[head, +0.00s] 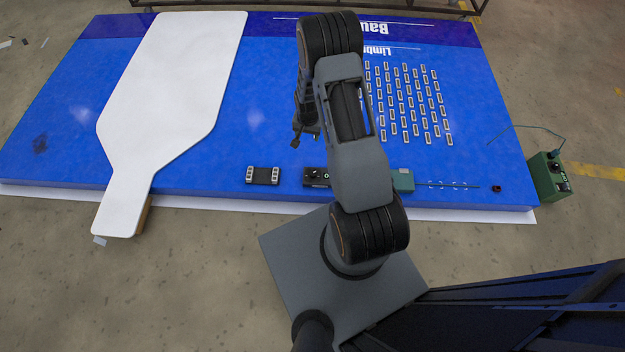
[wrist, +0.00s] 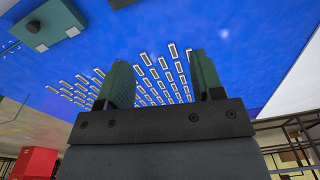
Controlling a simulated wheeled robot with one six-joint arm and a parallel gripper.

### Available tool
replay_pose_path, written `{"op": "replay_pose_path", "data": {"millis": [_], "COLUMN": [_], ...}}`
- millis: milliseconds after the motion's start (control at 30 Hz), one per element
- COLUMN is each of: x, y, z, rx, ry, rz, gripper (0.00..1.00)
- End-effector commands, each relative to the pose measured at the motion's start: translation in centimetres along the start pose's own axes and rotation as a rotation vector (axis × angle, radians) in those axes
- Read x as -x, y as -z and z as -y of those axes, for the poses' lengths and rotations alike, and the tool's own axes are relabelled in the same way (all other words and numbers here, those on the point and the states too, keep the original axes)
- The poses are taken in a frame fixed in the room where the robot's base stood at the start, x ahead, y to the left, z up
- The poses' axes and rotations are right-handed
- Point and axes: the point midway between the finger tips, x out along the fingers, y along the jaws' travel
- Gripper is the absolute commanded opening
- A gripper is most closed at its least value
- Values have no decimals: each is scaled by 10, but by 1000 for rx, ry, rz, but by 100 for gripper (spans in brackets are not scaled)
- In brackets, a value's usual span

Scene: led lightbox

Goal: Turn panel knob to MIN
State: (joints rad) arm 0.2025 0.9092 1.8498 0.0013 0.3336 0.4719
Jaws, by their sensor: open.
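A small dark panel (head: 316,178) lies near the front edge of the blue board, just left of my arm. A round black knob (head: 314,173) seems to sit on it; its pointer and any MIN mark are too small to read. My arm hides the panel's right side. My gripper (head: 297,140) is above the board, behind the panel and apart from it. In the wrist view my gripper (wrist: 160,80) has its two green fingers spread, with nothing between them.
The blue board (head: 210,130) carries rows of small light modules (head: 408,100), a white paddle-shaped panel (head: 170,80), a black terminal block (head: 262,175) and a teal box (head: 402,180). A green box with knobs (head: 548,176) stands at the right edge.

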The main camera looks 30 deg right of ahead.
Motion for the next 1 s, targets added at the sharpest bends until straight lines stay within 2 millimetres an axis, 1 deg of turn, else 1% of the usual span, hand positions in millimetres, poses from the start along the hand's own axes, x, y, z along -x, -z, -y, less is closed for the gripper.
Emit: {"op": "replay_pose_path", "data": {"millis": [33, 100, 200, 300, 467, 567, 800, 1000], "x": [-42, -73, -104, -124, -148, -165, -213, -244], "y": [-4, -8, -12, -16, -20, -20, -23, -24], "z": [-6, -12, -18, -22, -25, -25, -26, -27], "rx": [-25, -55, -85, -103, -113, -113, -112, -112], "ry": [-9, -14, -20, -23, -26, -26, -26, -26], "rz": [16, 25, 34, 39, 43, 43, 44, 43], "gripper": [61, 61, 61, 61, 61, 61, 61, 61]}}
